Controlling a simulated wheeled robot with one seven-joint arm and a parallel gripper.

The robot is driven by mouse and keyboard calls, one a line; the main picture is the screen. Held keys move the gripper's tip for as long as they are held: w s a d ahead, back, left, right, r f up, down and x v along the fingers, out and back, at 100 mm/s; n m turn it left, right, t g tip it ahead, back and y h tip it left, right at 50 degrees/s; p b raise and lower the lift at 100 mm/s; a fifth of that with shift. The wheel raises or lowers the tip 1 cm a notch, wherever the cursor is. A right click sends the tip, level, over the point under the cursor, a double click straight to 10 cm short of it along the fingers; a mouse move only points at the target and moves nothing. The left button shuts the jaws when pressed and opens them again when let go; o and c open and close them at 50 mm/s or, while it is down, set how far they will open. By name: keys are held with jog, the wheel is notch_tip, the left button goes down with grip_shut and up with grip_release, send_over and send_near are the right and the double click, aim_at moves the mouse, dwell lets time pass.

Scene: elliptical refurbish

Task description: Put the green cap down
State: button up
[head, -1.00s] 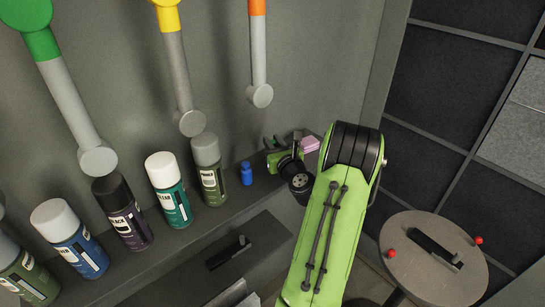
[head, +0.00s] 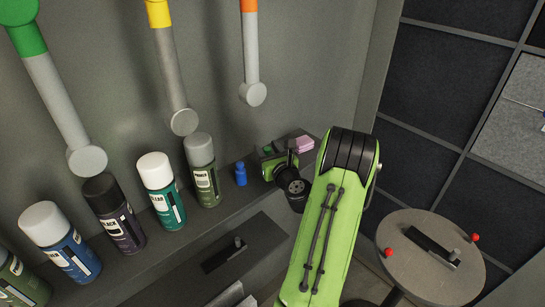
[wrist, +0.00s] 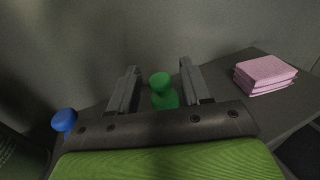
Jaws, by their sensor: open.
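The green cap (wrist: 163,92) shows in the wrist view as a small green piece with a rounded knob on a wider base. It is between the two fingers of my gripper (wrist: 158,72), with visible gaps on both sides. The fingers are open and apart from it. The front housing of my gripper hides its lower part, so I cannot tell whether it touches the shelf. In the head view my gripper is over the right end of the shelf (head: 222,225), and I cannot make out the cap clearly there.
A small blue bottle (head: 241,174) stands left of my gripper; it also shows in the wrist view (wrist: 64,120). A pink stack (wrist: 265,75) lies to the right. Several spray cans (head: 161,190) line the shelf at left. A round stool (head: 400,275) stands at lower right.

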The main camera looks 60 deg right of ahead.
jog(key=b+v, duration=0.9)
jog(key=v, duration=0.2)
jog(key=shift+s, duration=0.35)
jog(key=shift+a, duration=0.15)
jog(key=shift+f, duration=0.15)
